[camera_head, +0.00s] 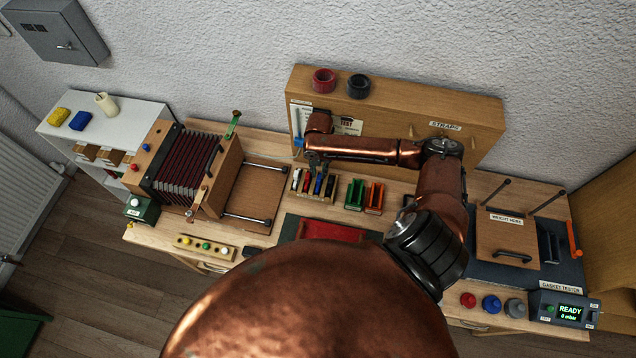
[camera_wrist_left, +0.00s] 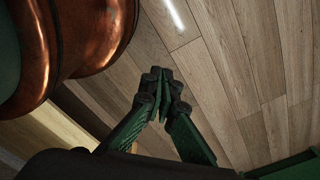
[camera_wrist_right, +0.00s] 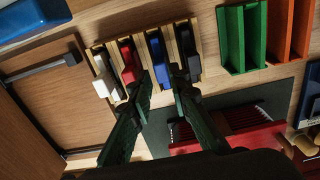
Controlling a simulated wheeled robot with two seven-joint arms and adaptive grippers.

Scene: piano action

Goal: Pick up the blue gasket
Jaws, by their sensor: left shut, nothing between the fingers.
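The blue gasket (camera_wrist_right: 157,56) stands in a slot of a small wooden rack (camera_wrist_right: 196,36), between a red gasket (camera_wrist_right: 131,62) and a black gasket (camera_wrist_right: 187,52). It shows small in the head view (camera_head: 318,186). My right gripper (camera_wrist_right: 162,86) is open above the rack, with its two fingertips apart on either side of the blue gasket's near end. I cannot tell whether they touch it. It also shows in the head view (camera_head: 316,165). My left gripper (camera_wrist_left: 166,82) is shut and empty above the wood floor, away from the bench.
A white gasket (camera_wrist_right: 104,84) stands at the rack's left end. Green (camera_wrist_right: 241,40) and orange (camera_wrist_right: 288,30) holders stand right of the rack. A red tray (camera_wrist_right: 240,138) lies in front. The bellows unit (camera_head: 185,165) is left; the gasket tester (camera_head: 508,236) is far right.

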